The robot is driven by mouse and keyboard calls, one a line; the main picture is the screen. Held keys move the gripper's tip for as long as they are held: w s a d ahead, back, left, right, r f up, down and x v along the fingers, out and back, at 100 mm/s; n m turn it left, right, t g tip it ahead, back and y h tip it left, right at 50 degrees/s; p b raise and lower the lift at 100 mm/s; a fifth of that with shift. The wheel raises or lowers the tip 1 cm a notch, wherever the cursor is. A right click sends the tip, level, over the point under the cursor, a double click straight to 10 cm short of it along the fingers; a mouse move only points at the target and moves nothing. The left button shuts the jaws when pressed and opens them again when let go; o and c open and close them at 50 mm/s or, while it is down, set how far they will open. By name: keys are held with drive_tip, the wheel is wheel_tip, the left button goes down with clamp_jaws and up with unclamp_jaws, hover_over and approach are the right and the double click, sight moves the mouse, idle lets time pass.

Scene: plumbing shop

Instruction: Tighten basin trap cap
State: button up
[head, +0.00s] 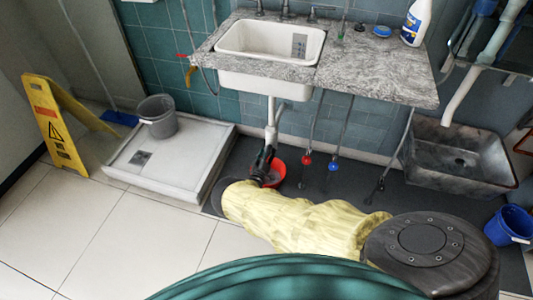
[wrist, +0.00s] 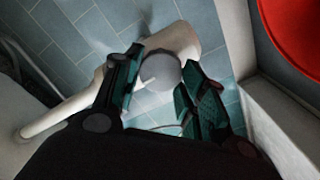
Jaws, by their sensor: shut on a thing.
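The trap cap (wrist: 160,72) is a round grey disc with a pale mark, in the middle of the wrist view. It sits at the white basin trap (wrist: 186,40), whose pale pipe runs down to the left. My gripper (wrist: 161,82) has one dark finger on each side of the cap and is shut on it. In the head view my gripper (head: 263,165) is under the basin (head: 268,42), at the lower end of the white drain pipe (head: 271,118). There the gripper and arm hide the cap.
A red bowl (head: 279,179) is on the floor beside my gripper; it also shows in the wrist view (wrist: 296,32). Red and blue valves (head: 334,166) hang to the right. A shower tray (head: 165,170) with a grey bucket (head: 157,117) lies left. A yellow sign (head: 57,125) stands farther left.

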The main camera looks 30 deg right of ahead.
drive_tip(key=shift+d, duration=0.2)
drive_tip(key=o, duration=1)
drive_tip(key=shift+o, duration=0.2)
drive_tip(key=shift+a, duration=0.1)
drive_tip(key=shift+a, duration=0.1)
drive_tip(key=v, duration=0.7)
drive_tip(key=shift+s+a, duration=0.15)
